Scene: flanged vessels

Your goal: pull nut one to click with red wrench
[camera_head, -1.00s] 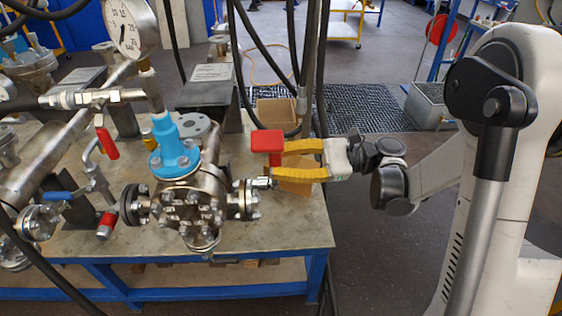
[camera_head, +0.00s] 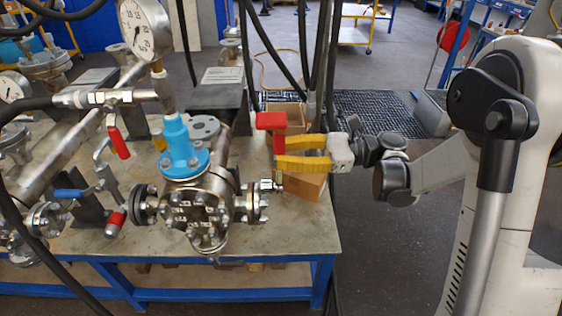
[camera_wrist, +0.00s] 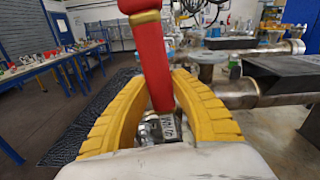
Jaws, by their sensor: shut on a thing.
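My gripper (camera_head: 279,151) has yellow ribbed fingers and is shut on the red wrench (camera_head: 271,121), right of the vessel's right flange. The wrench's red block-like end stands above the fingers. In the wrist view the red wrench (camera_wrist: 151,55) runs between both fingers, with a gold band near the top and a grey, marked part at its lower end. The metal vessel (camera_head: 200,207) with a blue cap (camera_head: 182,150) stands on the table. Its right flange (camera_head: 252,203) carries several bolts and nuts. I cannot tell which is nut one, or whether the wrench touches any nut.
A cardboard box (camera_head: 305,186) sits on the table (camera_head: 290,240) just below and behind my gripper. Black hoses (camera_head: 318,60) hang behind it. A pressure gauge (camera_head: 143,30) and a red-handled valve (camera_head: 118,142) are at left. The floor right of the table is open.

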